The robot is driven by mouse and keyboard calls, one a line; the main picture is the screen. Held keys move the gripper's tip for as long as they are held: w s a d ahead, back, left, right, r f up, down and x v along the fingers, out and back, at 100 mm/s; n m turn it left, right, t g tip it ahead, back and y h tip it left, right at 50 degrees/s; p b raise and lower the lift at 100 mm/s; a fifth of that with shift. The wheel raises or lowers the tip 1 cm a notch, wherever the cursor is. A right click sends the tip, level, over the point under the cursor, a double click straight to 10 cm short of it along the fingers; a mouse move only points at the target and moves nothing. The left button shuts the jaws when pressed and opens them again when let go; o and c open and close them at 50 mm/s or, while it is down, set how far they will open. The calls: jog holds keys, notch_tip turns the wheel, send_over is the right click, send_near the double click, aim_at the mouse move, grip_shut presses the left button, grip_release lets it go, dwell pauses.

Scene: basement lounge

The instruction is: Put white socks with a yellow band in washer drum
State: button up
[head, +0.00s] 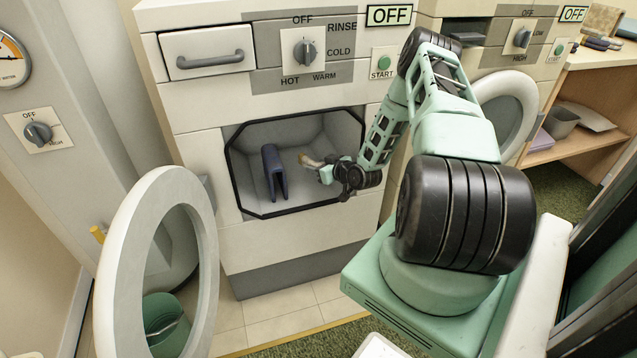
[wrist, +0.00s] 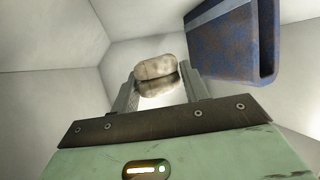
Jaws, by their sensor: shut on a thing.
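The washer drum (head: 240,165) is a pale cavity behind an eight-sided dark-rimmed opening. Its round door (head: 207,235) stands open at the left. My gripper (head: 318,168) reaches into the opening from the right. It is shut on a small off-white rolled bundle, which looks like the socks (head: 308,159). In the wrist view the socks (wrist: 155,67) sit between the fingertips of my gripper (wrist: 157,84), with pale drum walls around. I cannot make out a yellow band clearly. Whether the socks touch the drum is hard to tell.
A dark blue folded cloth (head: 271,172) stands in the drum left of my gripper; in the wrist view it is at upper right (wrist: 232,40). A second machine with an open round door (head: 507,100) stands to the right. A green bin (head: 165,322) shows at lower left.

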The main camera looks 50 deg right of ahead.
aim_at(319, 188)
notch_tip(319, 188, down, 7)
jog(key=shift+r+b, duration=0.15)
jog(key=shift+b, duration=0.3)
jog(key=shift+w+d, duration=0.15)
jog(key=shift+w, duration=0.1)
jog(key=shift+f, duration=0.2)
jog(key=shift+f, duration=0.15)
jog(key=o, duration=1)
